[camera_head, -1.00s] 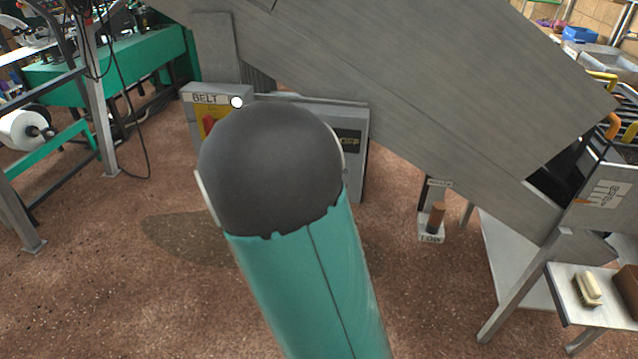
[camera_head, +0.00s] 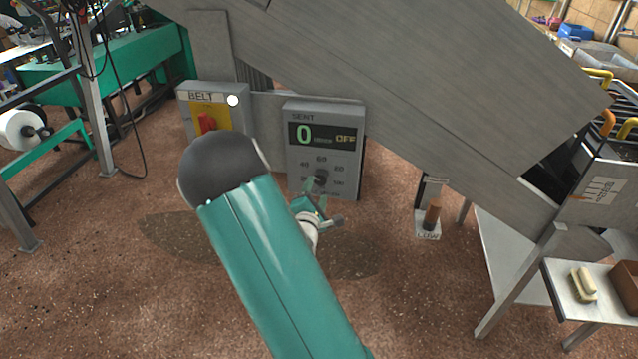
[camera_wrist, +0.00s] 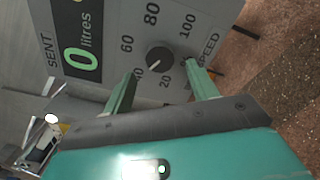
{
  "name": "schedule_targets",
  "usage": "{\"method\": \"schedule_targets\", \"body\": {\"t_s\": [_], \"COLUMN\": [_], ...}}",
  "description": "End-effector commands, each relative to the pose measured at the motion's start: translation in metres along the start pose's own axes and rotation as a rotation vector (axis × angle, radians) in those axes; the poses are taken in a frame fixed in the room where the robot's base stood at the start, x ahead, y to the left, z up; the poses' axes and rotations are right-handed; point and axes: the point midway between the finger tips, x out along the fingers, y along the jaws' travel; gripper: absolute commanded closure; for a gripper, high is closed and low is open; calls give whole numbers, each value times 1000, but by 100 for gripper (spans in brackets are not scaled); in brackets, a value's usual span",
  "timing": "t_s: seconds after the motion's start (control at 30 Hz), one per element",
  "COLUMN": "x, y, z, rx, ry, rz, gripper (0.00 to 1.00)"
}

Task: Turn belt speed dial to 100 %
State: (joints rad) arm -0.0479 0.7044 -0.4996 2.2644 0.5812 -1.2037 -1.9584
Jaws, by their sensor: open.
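The belt speed dial is a small dark round knob (camera_wrist: 159,60) with a white mark, on a grey panel (camera_wrist: 100,12). Numbers from 20 to 100 ring it. In the wrist view, where the panel appears turned sideways, the mark points lower left, about toward the partly hidden 40. The panel also shows in the head view (camera_head: 355,118), reading 0 litres and OFF. My gripper (camera_wrist: 160,70) is open and empty, its two fingers spread on either side of the dial's near edge. In the head view my gripper (camera_head: 315,187) partly covers the dial; contact cannot be told.
A BELT switch box (camera_head: 213,92) with a red knob on yellow stands left of the panel. A large grey chute (camera_head: 430,70) slopes above. A side table (camera_head: 560,278) holds a brush.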

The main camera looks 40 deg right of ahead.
Motion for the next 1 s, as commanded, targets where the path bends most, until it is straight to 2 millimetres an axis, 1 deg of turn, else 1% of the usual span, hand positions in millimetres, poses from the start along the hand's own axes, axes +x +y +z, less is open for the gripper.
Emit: {"method": "schedule_targets", "body": {"t_s": [0.03, 0.1, 0.2, 0.3, 0.4, 0.63, 0.77, 0.8, 0.87, 1.0], "x": [11, 23, 36, 45, 48, 48, 48, 48, 48, 48], "y": [0, -1, 0, 0, 0, 0, 0, 0, 0, 0], "z": [1, 1, 0, 0, 0, -1, 0, 0, 0, 0], "rx": [1, 0, 2, 2, 1, 1, 1, 2, 2, 4], "ry": [-3, -1, -1, 1, 1, 2, 1, 1, 1, 1], "rz": [1, 0, 0, 0, 0, 0, 0, 0, 0, 0], "gripper": [42, 42, 42, 42, 42, 42, 67, 75, 87, 86]}}
